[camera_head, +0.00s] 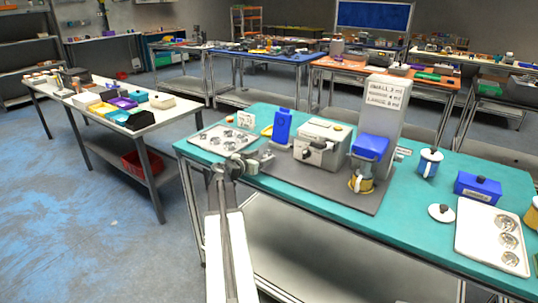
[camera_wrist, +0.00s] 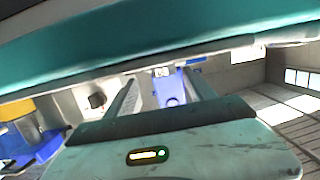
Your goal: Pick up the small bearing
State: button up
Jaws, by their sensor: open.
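A white tray (camera_head: 222,138) with several round metal parts lies at the left end of the teal table. A second white tray (camera_head: 478,243) with more round metal parts (camera_head: 508,240) lies at the right front. The parts look like bearings, but I cannot tell which is the small one. My gripper (camera_head: 267,157) is open and empty near the table's front left edge, just right of the left tray. The wrist view shows its two fingers (camera_wrist: 161,80) apart, with a blue object (camera_wrist: 169,90) beyond them; no bearing is clear there.
A dark mat (camera_head: 285,178) carries a grey box machine (camera_head: 318,140) and a tall sign (camera_head: 386,105) with a blue-topped device. A white table (camera_head: 150,119) with bins stands left; floor between is clear.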

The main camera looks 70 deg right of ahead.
aim_at(268, 153)
jog(key=x, duration=0.2)
jog(key=b+x, duration=0.1)
jog(key=x, duration=0.2)
jog(key=shift+w+d, duration=0.1)
jog(key=shift+w, duration=0.1)
grip_shut()
jog(key=shift+r, duration=0.1)
